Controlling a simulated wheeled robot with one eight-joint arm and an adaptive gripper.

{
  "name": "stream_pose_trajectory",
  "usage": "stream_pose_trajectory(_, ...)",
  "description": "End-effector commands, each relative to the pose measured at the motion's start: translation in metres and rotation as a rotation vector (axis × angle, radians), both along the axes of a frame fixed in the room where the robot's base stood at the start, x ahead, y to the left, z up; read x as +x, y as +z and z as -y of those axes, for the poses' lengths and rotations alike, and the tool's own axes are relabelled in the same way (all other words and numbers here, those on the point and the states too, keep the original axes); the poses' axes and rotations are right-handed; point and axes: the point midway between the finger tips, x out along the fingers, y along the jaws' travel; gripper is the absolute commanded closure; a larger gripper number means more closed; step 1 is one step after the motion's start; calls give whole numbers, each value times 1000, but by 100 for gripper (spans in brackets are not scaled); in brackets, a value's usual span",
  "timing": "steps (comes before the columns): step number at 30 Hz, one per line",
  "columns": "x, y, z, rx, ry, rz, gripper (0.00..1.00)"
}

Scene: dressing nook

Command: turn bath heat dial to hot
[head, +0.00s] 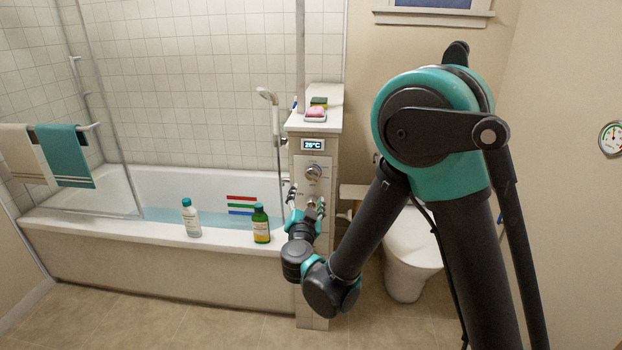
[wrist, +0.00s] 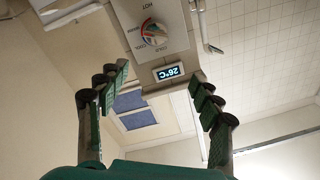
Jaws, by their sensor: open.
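The heat dial (head: 314,172) is a round silver knob on the front of the tiled pillar at the bath's right end. In the wrist view the dial (wrist: 153,30) shows upside down on a pale plate with a coloured arc and labels including HOT, WARM and COLD. I cannot clearly tell where its pointer stands. A lit display (head: 313,144) above it reads 26°C; it also shows in the wrist view (wrist: 168,73). My gripper (head: 306,208) is below the dial in the head view, apart from it. Its two fingers (wrist: 158,78) are spread and empty.
The bathtub (head: 110,232) holds water; a white bottle (head: 191,218) and a green bottle (head: 260,224) stand on its front rim. A hand shower (head: 269,100) is left of the pillar. A pink soap (head: 315,113) lies on the pillar top. A toilet (head: 410,255) stands right.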

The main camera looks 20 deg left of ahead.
Motion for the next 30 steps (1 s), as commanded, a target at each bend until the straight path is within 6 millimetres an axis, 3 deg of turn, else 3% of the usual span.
stream_pose_trajectory(3, -10, -17, -5, -9, -29, -34, 34)
stream_pose_trajectory(8, -4, -21, -6, -14, -43, -44, 34)
stream_pose_trajectory(30, 129, -20, -38, -12, -41, -42, 34)
